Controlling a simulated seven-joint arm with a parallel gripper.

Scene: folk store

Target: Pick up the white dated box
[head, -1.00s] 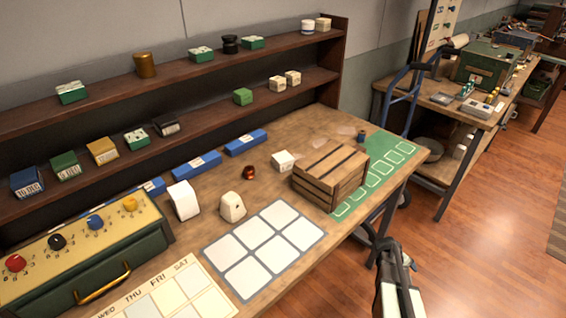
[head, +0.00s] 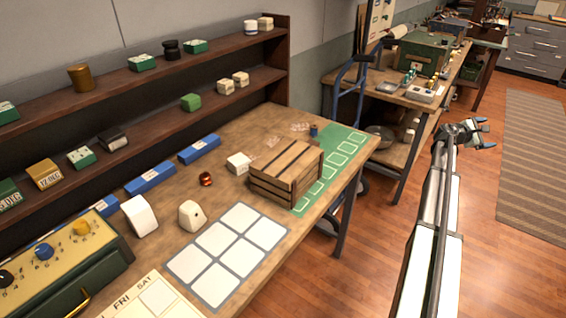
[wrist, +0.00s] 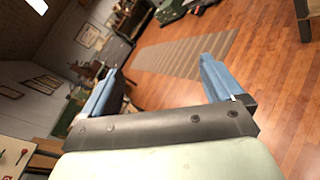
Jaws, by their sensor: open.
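Several white boxes are in the head view. A tall white block (head: 140,215) and a smaller white block with a dark spot (head: 192,215) stand on the bench behind the white-squared mat. A small white box (head: 238,163) sits left of the wooden crate. Two cream boxes (head: 226,87) (head: 241,78) sit on the lower shelf, and another (head: 265,23) on the upper shelf. I cannot read a date on any of them. My gripper (head: 484,136) is over the floor right of the bench, far from these boxes. Its blue fingers (wrist: 163,85) are apart and empty in the wrist view.
The wooden crate (head: 288,172) stands on the bench (head: 262,129) beside a green mat (head: 342,158). Boxes with date labels, such as a yellow one (head: 45,174), line the dark shelves. A blue hand truck (head: 347,100) stands beyond the bench. Open floor lies right.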

